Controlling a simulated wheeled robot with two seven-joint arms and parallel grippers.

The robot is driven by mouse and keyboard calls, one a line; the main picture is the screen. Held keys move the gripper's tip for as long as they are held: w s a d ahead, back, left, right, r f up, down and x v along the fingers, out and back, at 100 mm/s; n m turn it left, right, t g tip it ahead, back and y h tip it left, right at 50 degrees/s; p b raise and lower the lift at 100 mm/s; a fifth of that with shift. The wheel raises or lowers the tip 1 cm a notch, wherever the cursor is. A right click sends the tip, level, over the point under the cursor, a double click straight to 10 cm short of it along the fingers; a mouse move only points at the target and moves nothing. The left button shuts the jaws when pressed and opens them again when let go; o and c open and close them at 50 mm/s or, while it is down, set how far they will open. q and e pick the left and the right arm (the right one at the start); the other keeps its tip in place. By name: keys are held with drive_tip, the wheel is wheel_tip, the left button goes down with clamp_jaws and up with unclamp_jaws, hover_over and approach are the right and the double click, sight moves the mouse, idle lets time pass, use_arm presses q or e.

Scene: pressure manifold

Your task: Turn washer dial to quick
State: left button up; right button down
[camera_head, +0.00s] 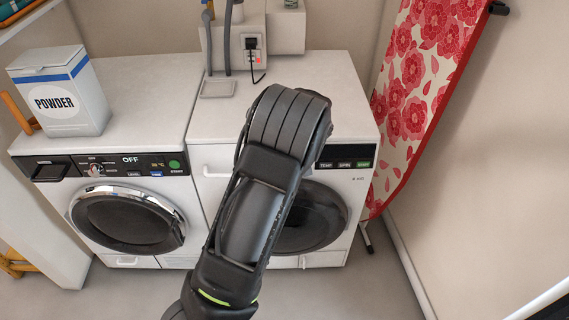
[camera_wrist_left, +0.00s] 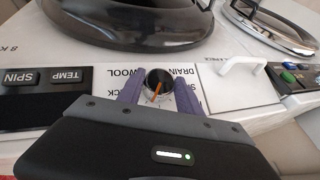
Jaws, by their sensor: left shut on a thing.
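The washer dial (camera_wrist_left: 152,77) is a dark round knob with an orange pointer on a light panel, seen upside down in the left wrist view. My left gripper (camera_wrist_left: 158,88) is shut on it, one purple finger on each side. The pointer is directed toward the gripper body in that picture. The words DRAIN and WOOL show near the dial; a label ending in CK is partly covered by a finger. In the head view my left arm covers the dial and gripper in front of the right-hand washer (camera_head: 334,108). My right gripper is not in view.
TEMP (camera_wrist_left: 66,75) and SPIN (camera_wrist_left: 20,78) buttons lie beside the dial. A second machine (camera_head: 150,75) stands at the left, with a powder box (camera_head: 62,95) on top. A floral ironing board (camera_head: 415,95) leans at the right. Some floor (camera_head: 350,293) in front is clear.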

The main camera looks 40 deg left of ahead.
use_arm(q)
drive_tip(key=m+y+b, duration=0.1)
drive_tip(key=g+y+b, duration=0.1)
drive_tip(key=y, duration=0.1)
drive_tip(key=shift+w+d+f+m+b, duration=0.2)
drive_tip(key=shift+f+m+b, duration=0.1)
drive_tip(key=shift+f+m, duration=0.1)
drive_tip(key=m+g+y+b, duration=0.1)
drive_tip(key=y+b, duration=0.1)
drive_tip(key=shift+d+f+m+y+b, duration=0.1)
drive_tip(key=shift+m+y+b, duration=0.2)
drive_tip(key=shift+m+b, duration=0.1)
drive_tip(key=m+y+b, duration=0.1)
drive_tip(key=y+b, duration=0.1)
drive_tip(key=shift+m+y, duration=0.3)
drive_tip(key=shift+m, duration=0.1)
drive_tip(key=shift+s+m+y+b, duration=0.1)
drive_tip(key=shift+m+y+b, duration=0.4)
drive_tip(key=shift+y+b, duration=0.1)
drive_tip(key=o, duration=1.4)
drive_tip(key=shift+c, duration=0.2)
drive_tip(key=shift+d, duration=0.1)
